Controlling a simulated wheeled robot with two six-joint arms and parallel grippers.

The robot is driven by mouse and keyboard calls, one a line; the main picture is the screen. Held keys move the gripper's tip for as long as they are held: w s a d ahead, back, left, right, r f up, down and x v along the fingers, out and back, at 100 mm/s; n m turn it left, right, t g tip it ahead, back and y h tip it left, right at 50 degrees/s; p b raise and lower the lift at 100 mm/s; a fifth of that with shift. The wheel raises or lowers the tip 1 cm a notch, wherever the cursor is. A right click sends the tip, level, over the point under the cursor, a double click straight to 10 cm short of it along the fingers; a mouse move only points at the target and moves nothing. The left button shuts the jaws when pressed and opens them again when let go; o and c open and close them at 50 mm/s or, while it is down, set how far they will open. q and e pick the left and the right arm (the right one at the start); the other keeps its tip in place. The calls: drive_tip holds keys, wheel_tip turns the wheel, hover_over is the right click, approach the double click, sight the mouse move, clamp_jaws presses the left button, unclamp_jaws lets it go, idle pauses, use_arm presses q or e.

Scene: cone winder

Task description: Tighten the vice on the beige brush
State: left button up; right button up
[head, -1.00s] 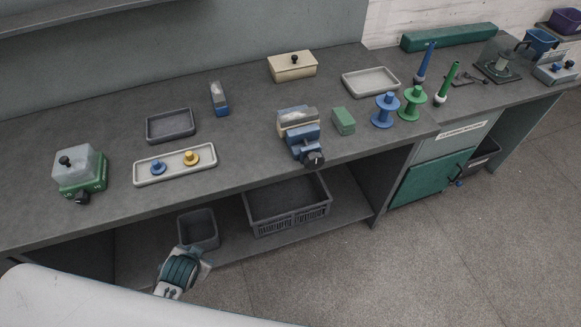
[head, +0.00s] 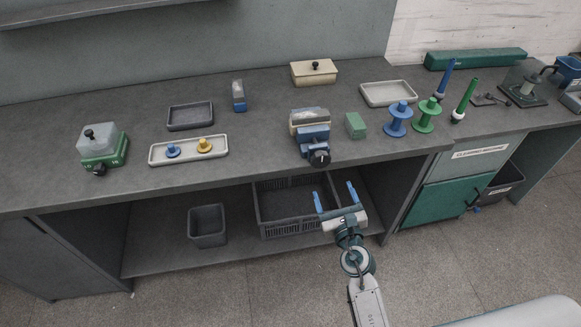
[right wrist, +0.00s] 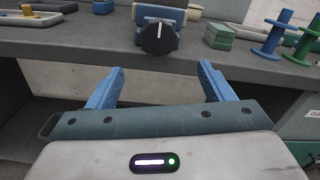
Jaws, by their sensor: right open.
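The blue vice (head: 312,140) stands at the front edge of the bench, with its dark round knob (head: 319,158) facing the front. A beige brush (head: 302,116) with a grey top sits in the vice's jaws; whether it is gripped firmly I cannot tell. In the right wrist view the knob (right wrist: 158,38) shows a white mark pointing up, and the vice (right wrist: 160,14) is cut by the top edge. My right gripper (head: 336,198) is open and empty, in front of and below the knob, its blue fingers pointing toward the bench. My left gripper is out of view.
A green block (head: 355,125) stands right of the vice, then a blue spool (head: 398,120) and a green spool (head: 427,115). A tray (head: 220,148) with two knobs lies to the left. A dark crate (head: 265,226) sits on the shelf below.

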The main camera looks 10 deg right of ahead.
sight(322, 162)
drive_tip(key=shift+n, duration=0.3)
drive_tip(key=w, duration=0.3)
drive_tip(key=w+p, duration=0.1)
drive_tip(key=w, duration=0.7)
drive_tip(key=shift+a+r, duration=0.3)
drive_tip(key=shift+a, duration=0.05)
drive_tip(key=c, duration=1)
